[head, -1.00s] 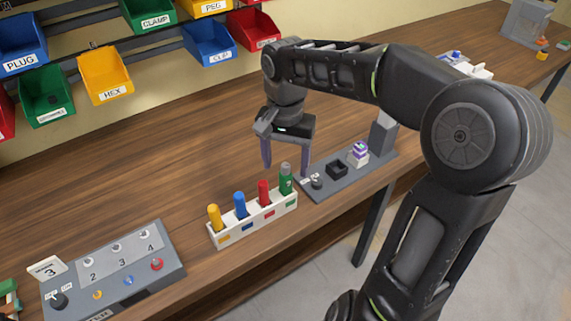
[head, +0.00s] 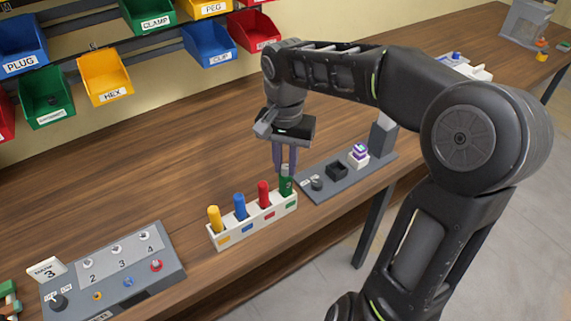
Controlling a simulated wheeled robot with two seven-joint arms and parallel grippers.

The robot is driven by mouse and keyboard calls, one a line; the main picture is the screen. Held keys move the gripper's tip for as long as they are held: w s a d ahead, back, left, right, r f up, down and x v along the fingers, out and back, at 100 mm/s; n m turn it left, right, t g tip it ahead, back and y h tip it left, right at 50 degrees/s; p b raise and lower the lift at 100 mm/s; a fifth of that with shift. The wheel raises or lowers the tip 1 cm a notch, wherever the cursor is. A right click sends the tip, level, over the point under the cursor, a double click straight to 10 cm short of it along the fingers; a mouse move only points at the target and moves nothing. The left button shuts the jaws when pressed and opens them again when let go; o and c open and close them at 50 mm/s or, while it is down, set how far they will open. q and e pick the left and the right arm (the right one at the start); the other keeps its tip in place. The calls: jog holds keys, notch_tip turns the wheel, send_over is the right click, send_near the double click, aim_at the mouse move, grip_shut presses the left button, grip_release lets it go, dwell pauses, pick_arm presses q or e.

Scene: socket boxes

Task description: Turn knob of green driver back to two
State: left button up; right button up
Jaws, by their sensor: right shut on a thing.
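The green driver (head: 286,187) stands upright in the right end slot of a white holder (head: 252,228). A pale mark shows on its green body, too small to read for certain. My right gripper (head: 286,170) points down from above and is shut on the top of the green driver, where the knob is. The fingers hide most of the knob. My left gripper is not in view.
Yellow (head: 214,218), blue (head: 240,205) and red (head: 264,194) drivers stand in the same holder, close to the left. A grey fixture board (head: 347,175) lies just right of it. A grey switch panel (head: 113,272) is at lower left. Bins (head: 105,76) hang behind.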

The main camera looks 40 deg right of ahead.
grip_shut()
jog(key=shift+r+n+p, duration=0.2)
jog(key=shift+n+p, duration=0.45)
jog(key=shift+n, duration=0.55)
jog(key=n+p, duration=0.1)
jog(key=n, duration=0.1)
jog(key=shift+n, duration=0.4)
jog(key=shift+f+n, duration=0.2)
jog(key=shift+n, duration=0.1)
jog(key=shift+r+n+p, duration=0.15)
jog(key=shift+n+p, duration=0.2)
jog(key=shift+n, duration=0.25)
jog(key=n+p, duration=0.1)
jog(key=n, duration=0.2)
jog(key=shift+r, duration=0.1)
jog(key=shift+o, duration=1.2)
grip_release()
jog(key=shift+f+n, duration=0.2)
jog(key=shift+n, duration=0.1)
jog(key=o, duration=1)
